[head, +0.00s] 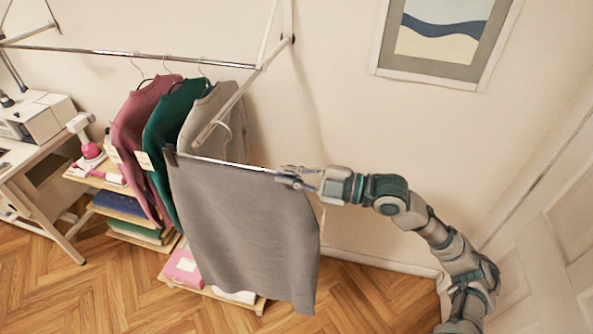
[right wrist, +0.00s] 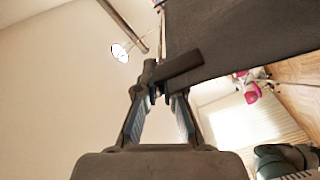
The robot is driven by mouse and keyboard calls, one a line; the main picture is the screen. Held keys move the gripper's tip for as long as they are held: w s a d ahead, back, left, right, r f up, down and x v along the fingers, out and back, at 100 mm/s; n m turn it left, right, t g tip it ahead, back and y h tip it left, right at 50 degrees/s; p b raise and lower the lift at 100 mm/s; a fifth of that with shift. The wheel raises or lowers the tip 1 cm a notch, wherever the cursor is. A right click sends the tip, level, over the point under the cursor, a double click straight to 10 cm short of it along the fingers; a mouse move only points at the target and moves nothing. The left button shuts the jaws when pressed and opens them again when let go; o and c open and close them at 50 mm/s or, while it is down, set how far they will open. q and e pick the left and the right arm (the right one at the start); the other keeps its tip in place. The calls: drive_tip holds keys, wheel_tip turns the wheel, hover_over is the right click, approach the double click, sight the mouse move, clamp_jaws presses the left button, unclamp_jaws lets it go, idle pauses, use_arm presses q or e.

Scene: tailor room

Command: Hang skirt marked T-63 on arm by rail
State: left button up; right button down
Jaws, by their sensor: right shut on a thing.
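A grey skirt (head: 245,235) hangs by dark clips from the bar of a hanger (head: 225,163). My right gripper (head: 298,178) is shut on the right end of this hanger in the head view. The hanger's hook (head: 225,133) is up beside the lower end of the pale slanted arm (head: 232,105) by the rail; I cannot tell if it is around it. In the right wrist view the fingers (right wrist: 164,95) close at a dark clip (right wrist: 182,68), with the dark skirt cloth (right wrist: 230,35) beyond. No T-63 marking is readable. My left gripper is out of view.
Mauve (head: 140,125), green (head: 172,130) and beige (head: 205,115) garments hang from the rail (head: 140,54) behind the skirt. Shelves with folded cloth (head: 120,207) and a pink box (head: 183,268) stand below. A sewing table (head: 40,140) is at left. Wall and door are at right.

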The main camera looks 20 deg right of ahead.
sight(272, 183)
drive_tip(key=shift+w+r, duration=0.15)
drive_tip(key=shift+w, duration=0.15)
drive_tip(key=p+x, duration=0.4)
drive_tip(key=shift+w+a+f, duration=0.1)
drive_tip(key=shift+w+f, duration=0.1)
drive_tip(key=shift+w, duration=0.05)
drive_tip(key=shift+d+f+b, duration=0.3)
drive_tip(key=shift+f+b, duration=0.35)
drive_tip(key=shift+f, duration=0.1)
drive_tip(key=shift+w+d+f, duration=0.15)
drive_tip(key=shift+d+f, duration=0.15)
drive_tip(key=shift+f, duration=0.05)
drive_tip(key=c, duration=1.2)
unclamp_jaws()
drive_tip(key=shift+w+a, duration=0.1)
drive_tip(key=shift+a, duration=0.05)
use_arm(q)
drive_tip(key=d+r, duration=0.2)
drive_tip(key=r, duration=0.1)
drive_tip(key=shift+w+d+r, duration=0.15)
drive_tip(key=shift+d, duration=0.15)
use_arm(e)
drive_tip(key=shift+f, duration=0.1)
